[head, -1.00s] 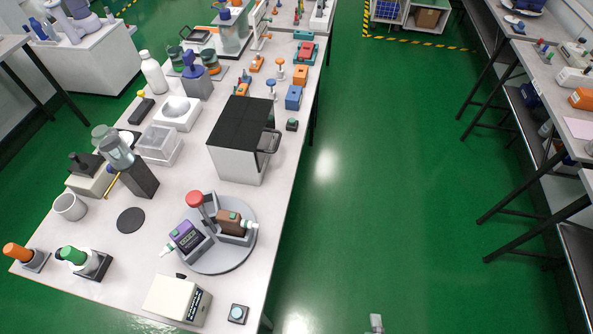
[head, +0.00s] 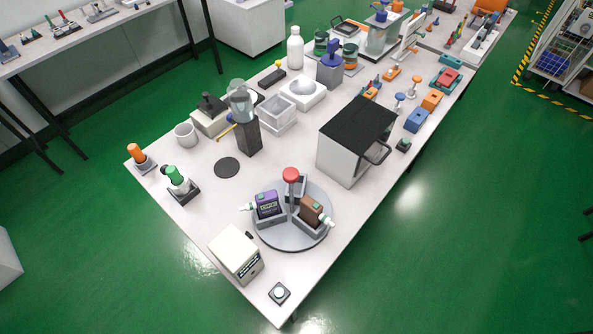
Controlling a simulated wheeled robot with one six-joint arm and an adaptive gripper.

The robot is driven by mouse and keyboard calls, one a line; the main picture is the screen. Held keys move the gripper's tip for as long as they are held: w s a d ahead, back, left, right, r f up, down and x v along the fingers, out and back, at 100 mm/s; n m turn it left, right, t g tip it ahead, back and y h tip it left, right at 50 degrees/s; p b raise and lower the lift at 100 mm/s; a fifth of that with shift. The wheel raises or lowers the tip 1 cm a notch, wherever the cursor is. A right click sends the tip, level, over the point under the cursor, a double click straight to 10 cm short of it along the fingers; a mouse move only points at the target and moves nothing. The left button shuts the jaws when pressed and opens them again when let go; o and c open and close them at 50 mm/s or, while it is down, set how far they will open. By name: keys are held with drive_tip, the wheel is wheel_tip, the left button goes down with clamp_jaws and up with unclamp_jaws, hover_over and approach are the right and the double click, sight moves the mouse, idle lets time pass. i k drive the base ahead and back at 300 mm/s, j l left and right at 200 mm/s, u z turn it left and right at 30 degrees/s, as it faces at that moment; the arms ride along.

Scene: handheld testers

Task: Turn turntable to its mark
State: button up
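The turntable (head: 290,243) is a round grey disc near the front corner of the long white bench. A post with a red ball knob (head: 291,174) rises from it. Grey holders stand around the post. One holds a purple handheld tester (head: 266,205) on the left, and another holds a brown tester (head: 311,210) on the right. A third holder behind the post looks empty. I cannot make out the mark at this size. My gripper is not in view.
A white box device (head: 236,254) and a small button box (head: 279,293) stand near the bench's front corner. A black-topped cabinet (head: 357,128) with a handle stands behind the turntable. A black disc (head: 227,168) lies to its left. Green floor at right is clear.

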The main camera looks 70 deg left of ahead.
sight(284, 231)
drive_tip(key=k+j, duration=0.2)
drive_tip(key=j, duration=0.2)
drive_tip(key=k+j, duration=0.2)
drive_tip(key=j, duration=0.25)
drive_tip(key=k+j+z, duration=0.1)
drive_tip(key=j, duration=0.3)
drive_tip(key=k+j, duration=0.25)
drive_tip(key=j, duration=0.15)
drive_tip(key=k+j, duration=0.25)
drive_tip(key=j, duration=0.15)
drive_tip(key=k+j+z, duration=0.15)
drive_tip(key=k, duration=0.45)
